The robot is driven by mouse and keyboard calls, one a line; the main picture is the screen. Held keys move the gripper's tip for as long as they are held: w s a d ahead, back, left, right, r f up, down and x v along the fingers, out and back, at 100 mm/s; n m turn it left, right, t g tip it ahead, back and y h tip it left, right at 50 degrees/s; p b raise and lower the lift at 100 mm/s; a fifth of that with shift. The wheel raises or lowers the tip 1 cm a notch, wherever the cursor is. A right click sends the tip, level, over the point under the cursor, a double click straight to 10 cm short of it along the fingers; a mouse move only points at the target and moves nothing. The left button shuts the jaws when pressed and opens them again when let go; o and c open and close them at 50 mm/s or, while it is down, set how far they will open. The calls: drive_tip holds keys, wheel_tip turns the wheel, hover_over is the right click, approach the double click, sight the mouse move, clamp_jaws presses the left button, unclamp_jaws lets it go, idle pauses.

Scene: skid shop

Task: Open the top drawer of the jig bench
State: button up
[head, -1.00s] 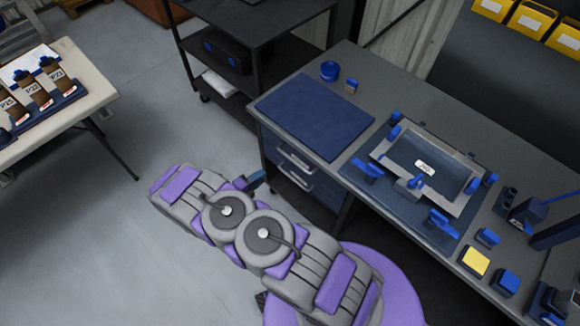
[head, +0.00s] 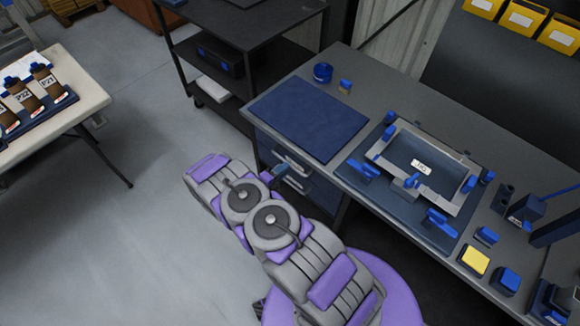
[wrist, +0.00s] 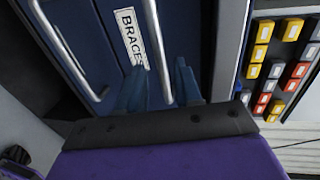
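The jig bench (head: 385,95) has a dark blue drawer front below its left end, with a light top drawer handle (head: 293,164) and a lower one (head: 296,185). No drawer visibly stands out. In the wrist view, the handle nearer the bench top (wrist: 157,50) runs between my fingers, beside a label reading BRACES (wrist: 130,38). Another handle (wrist: 70,50) lies to the left. My gripper (wrist: 160,85) is open, its blue fingers on either side of the nearer handle. Contact cannot be told. In the head view, my gripper (head: 274,175) is at the drawer front, partly hidden by my arm.
A blue mat (head: 308,118) and a metal jig frame (head: 425,165) lie on the bench. A dark shelf cart (head: 245,30) stands behind its left end. A table with labelled bottles (head: 88,100) stands at left. The floor (head: 130,240) between is clear.

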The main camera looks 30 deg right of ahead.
drive_tip(key=shift+b+x, duration=0.3)
drive_tip(key=shift+x, duration=2.05)
clamp_jaws()
